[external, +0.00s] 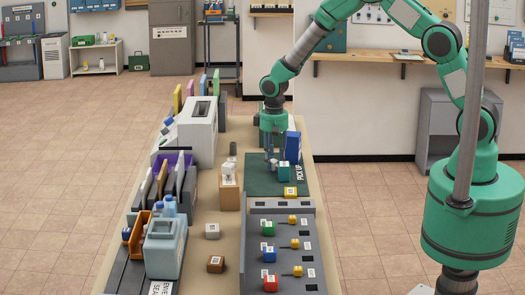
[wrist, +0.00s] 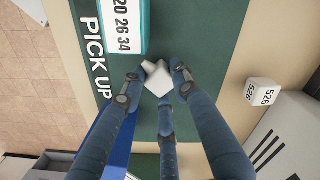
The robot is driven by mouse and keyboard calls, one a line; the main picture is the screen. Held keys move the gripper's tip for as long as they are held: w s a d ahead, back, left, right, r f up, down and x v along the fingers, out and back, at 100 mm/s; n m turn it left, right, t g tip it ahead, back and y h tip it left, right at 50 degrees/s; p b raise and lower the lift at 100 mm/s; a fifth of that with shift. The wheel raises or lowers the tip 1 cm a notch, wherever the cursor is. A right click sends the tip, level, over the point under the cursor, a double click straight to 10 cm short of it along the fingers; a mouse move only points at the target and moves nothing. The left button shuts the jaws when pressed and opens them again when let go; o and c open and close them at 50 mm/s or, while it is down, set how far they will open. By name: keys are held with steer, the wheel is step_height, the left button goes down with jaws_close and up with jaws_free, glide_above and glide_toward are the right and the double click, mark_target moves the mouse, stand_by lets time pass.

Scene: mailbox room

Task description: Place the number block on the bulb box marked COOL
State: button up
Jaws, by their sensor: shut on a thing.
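My gripper (external: 271,153) is over the green pick-up mat (external: 253,185). In the wrist view its fingers (wrist: 158,80) are closed around a small white block-like piece (wrist: 158,78); no number is readable on it. A teal box (external: 283,171) with a white label stands on the mat close by; in the wrist view its label (wrist: 121,27) reads 20 26 34. A blue box (external: 293,145) stands at the mat's right edge. A white block marked 526 (wrist: 262,92) sits beside the mat. I cannot read the word COOL on any box.
A white machine (external: 198,130) stands left of the mat. A tan box with white items (external: 229,196), a yellow block (external: 290,192), a grey block (external: 212,231) and a brown block (external: 215,264) stand nearer. A grey panel (external: 255,245) holds coloured blocks. The mat's near left part is clear.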

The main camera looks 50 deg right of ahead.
mark_target(274, 160)
steer(key=shift+f, duration=0.35)
steer(key=shift+f, duration=0.15)
steer(key=o, duration=1)
step_height(274, 160, up, 12)
steer(key=shift+r+p, duration=0.15)
steer(key=shift+p, duration=0.7)
steer(key=shift+r, duration=0.1)
